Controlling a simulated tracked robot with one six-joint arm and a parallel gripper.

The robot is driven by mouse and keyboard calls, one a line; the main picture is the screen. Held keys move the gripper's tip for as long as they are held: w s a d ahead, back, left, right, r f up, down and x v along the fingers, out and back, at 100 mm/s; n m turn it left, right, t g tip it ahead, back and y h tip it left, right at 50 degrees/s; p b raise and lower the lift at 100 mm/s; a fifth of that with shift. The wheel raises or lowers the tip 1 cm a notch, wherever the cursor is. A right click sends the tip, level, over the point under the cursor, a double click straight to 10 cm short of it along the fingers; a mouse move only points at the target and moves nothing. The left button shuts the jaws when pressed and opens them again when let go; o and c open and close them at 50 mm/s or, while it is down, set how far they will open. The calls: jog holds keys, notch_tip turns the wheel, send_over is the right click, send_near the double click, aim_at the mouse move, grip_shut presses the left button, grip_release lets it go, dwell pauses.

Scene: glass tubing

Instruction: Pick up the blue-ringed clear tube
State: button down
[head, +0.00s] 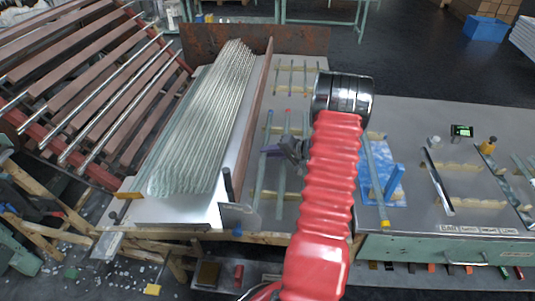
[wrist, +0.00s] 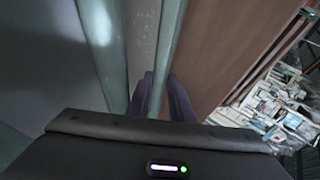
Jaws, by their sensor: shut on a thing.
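My gripper (head: 270,151) has purple fingers and is at the small tubes right of the big tube stack. In the wrist view its fingers (wrist: 161,98) are shut on a thin clear tube (wrist: 167,45). I see no blue ring on the held part, so I cannot tell whether this is the blue-ringed tube. In the head view a clear tube (head: 260,185) lies by the fingertips. A red-ringed tube (head: 281,190) lies to its right, partly behind my gripper. In the wrist view another tube (wrist: 100,50) runs left of the held one.
A large stack of glass tubes (head: 205,125) lies on the left, with a brown upright board (head: 258,110) along its right side. A yellow-ringed tube (head: 379,185) lies by a blue block (head: 395,185) to the right. Smaller tubes lie on wooden strips behind. My red arm hides part of the bench.

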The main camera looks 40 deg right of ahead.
notch_tip(320, 180, up, 18)
dwell(0.5)
dwell(0.6)
